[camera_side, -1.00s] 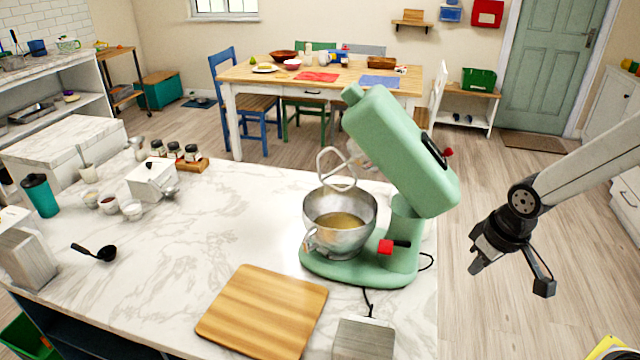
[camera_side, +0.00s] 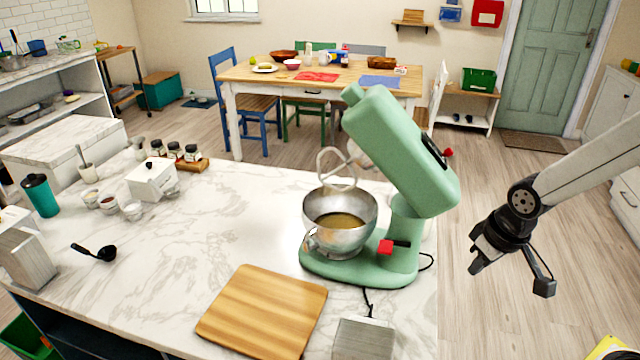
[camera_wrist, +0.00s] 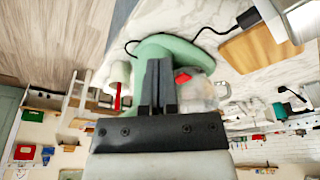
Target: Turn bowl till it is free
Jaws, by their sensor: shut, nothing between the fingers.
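A steel bowl (camera_side: 340,226) with yellowish contents sits upright on the base of the green stand mixer (camera_side: 400,150). The mixer head is tilted up, and its beater (camera_side: 338,168) hangs above the bowl. The bowl's handle (camera_side: 318,240) faces the front left. My gripper (camera_side: 474,262) is to the right of the mixer, over the floor beyond the counter edge, apart from the bowl. In the wrist view my gripper (camera_wrist: 158,80) shows shut and empty, with its fingers in front of the green mixer base (camera_wrist: 165,46). The bowl is partly hidden there.
A wooden board (camera_side: 264,310) lies in front of the mixer, beside a grey block (camera_side: 364,338).

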